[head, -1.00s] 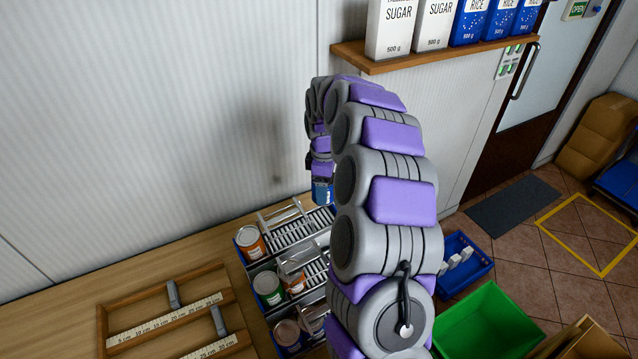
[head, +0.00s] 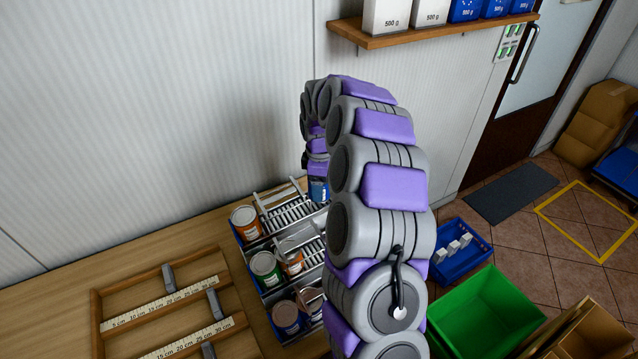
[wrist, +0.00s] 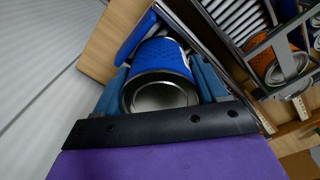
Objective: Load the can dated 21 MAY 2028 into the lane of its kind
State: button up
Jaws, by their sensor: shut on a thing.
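My gripper (wrist: 160,85) is shut on a blue can (wrist: 160,58), whose silver end faces the wrist camera. In the head view the blue can (head: 318,189) is partly hidden below my arm, over or beside the right part of the roller rack (head: 240,238). Whether it touches the rack cannot be told. No date can be read on it. The rack has several lanes. An orange can (head: 245,224) stands at the left end of the far lane. A green can (head: 266,268) and an orange can (head: 292,264) are in the middle one. A blue can (head: 286,318) is in the near one.
A wooden frame with rulers (head: 165,311) lies on the counter left of the rack. A blue crate (head: 460,254) and a green bin (head: 487,310) stand at the right. My arm hides the rack's right side.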

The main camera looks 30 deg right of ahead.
jog(key=shift+s+a+f, duration=0.25)
jog(key=shift+s+f, duration=0.2)
jog(key=shift+f, duration=0.3)
jog(key=o, duration=0.9)
jog(key=shift+s, duration=0.1)
jog(key=o, duration=0.4)
jog(key=shift+s+a+f, duration=0.15)
jog(key=shift+a, duration=0.05)
jog(key=r, duration=0.1)
jog(key=w+r+p, duration=0.1)
jog(key=r, duration=0.3)
jog(key=shift+w+d+r, duration=0.1)
jog(key=shift+w+d, duration=0.1)
jog(key=shift+d, duration=0.2)
notch_tip(320, 180, up, 14)
jog(key=p, duration=0.3)
jog(key=shift+s, duration=0.35)
jog(key=shift+a, duration=0.2)
